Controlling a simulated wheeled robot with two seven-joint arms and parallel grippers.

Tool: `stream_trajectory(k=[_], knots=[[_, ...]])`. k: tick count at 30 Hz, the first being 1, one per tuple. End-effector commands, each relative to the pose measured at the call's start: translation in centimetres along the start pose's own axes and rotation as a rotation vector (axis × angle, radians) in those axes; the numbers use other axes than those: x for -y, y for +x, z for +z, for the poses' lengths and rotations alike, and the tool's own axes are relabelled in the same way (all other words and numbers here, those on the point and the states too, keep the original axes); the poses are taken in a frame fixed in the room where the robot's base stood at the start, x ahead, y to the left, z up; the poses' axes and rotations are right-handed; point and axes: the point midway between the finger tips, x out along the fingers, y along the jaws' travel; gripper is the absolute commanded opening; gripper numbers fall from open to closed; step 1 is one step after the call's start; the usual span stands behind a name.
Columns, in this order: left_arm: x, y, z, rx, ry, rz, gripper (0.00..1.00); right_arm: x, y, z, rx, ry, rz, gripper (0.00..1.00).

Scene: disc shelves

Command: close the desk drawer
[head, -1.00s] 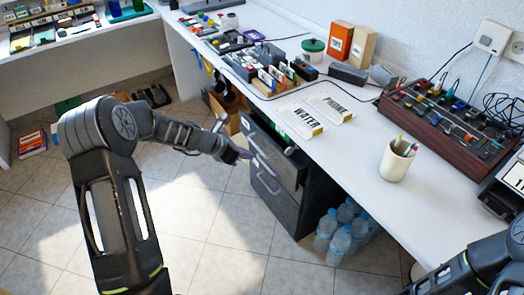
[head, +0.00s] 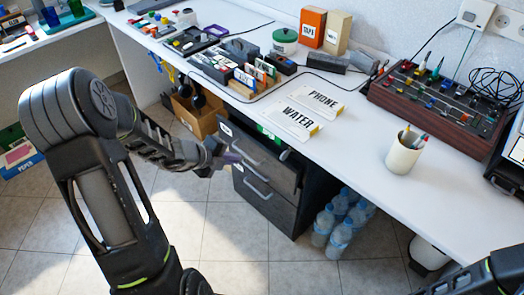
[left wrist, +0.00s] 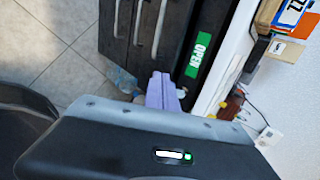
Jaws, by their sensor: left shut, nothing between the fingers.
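The grey desk drawer unit (head: 268,200) stands under the white desk. Its top drawer (head: 258,158) is pulled out a little, and a green strip shows inside it. In the left wrist view that strip is a green OPEN label (left wrist: 199,55), beside the dark drawer fronts with their handles (left wrist: 139,22). My right gripper is out of view.
Water bottles (head: 340,222) stand on the floor right of the drawer unit. A cardboard box (head: 195,115) is left of it. On the desk are WATER and PHONE signs (head: 292,119), a pen cup (head: 403,153) and a control panel (head: 440,105). Open tiled floor lies in front.

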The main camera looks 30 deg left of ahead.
Motion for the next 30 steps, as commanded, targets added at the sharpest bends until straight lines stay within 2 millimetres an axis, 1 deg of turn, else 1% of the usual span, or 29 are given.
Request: stream_trajectory(k=[10, 14, 17, 20, 30], knots=[[0.0, 0.2, 0.0, -0.001, 0.000, 0.000, 0.00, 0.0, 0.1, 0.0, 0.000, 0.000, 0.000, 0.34], [-0.1, 0.8, 0.0, -0.001, 0.001, 0.001, 0.00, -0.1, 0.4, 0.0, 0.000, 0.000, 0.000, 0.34], [-0.2, 2.0, 0.0, -0.002, 0.002, 0.001, 0.00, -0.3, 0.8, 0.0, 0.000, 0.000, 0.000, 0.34], [-0.2, 3.5, -0.1, -0.003, 0.001, 0.000, 0.00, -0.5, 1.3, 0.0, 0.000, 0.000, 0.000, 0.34], [-0.2, 10.3, -0.1, -0.003, 0.002, 0.000, 0.00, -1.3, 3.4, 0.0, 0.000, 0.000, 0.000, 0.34]])
